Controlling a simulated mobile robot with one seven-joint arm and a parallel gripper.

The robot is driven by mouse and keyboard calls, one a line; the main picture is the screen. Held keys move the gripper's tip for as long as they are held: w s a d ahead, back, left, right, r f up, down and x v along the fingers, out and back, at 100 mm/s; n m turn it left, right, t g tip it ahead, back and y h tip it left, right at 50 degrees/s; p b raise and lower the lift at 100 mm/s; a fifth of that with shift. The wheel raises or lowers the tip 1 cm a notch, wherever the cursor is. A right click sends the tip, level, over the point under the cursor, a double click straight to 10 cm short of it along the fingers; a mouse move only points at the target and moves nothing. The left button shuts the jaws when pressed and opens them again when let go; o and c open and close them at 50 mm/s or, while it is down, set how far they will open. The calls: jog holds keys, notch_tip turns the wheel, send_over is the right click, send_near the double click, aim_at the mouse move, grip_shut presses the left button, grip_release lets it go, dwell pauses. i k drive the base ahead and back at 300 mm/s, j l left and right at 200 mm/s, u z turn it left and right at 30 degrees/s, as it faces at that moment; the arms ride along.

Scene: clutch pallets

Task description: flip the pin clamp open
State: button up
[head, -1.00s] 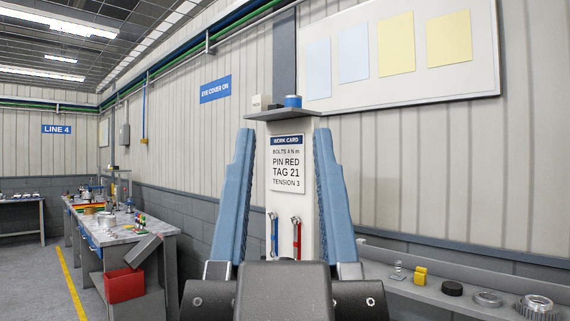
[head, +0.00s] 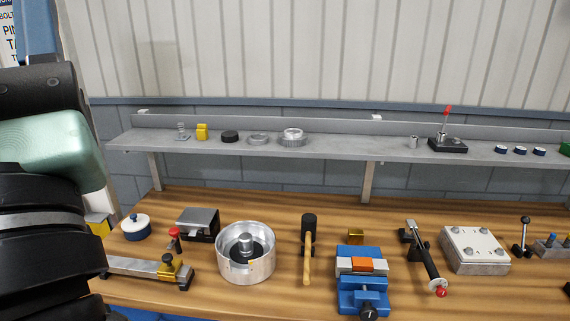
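On the shelf, a black block with an upright red-tipped lever (head: 447,130) stands to the right. I cannot tell for sure which of these is the pin clamp. The work card (head: 7,30) is mostly cut off.
The wooden bench (head: 400,306) also holds a round metal housing (head: 246,266), a mallet (head: 308,250), a blue vise (head: 362,285) with an orange piece, a bolted plate (head: 474,248) and a bar with a red knob (head: 150,268). The grey shelf (head: 340,147) runs behind.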

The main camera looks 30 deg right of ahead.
aim_at(525, 220)
jog(key=z, duration=1.65)
jog(key=i+l+z, duration=0.2)
jog(key=l, duration=0.15)
jog(key=l+z, duration=0.2)
jog(key=i+l+z, duration=0.1)
jog(key=l+z, duration=0.15)
jog(key=l, duration=0.15)
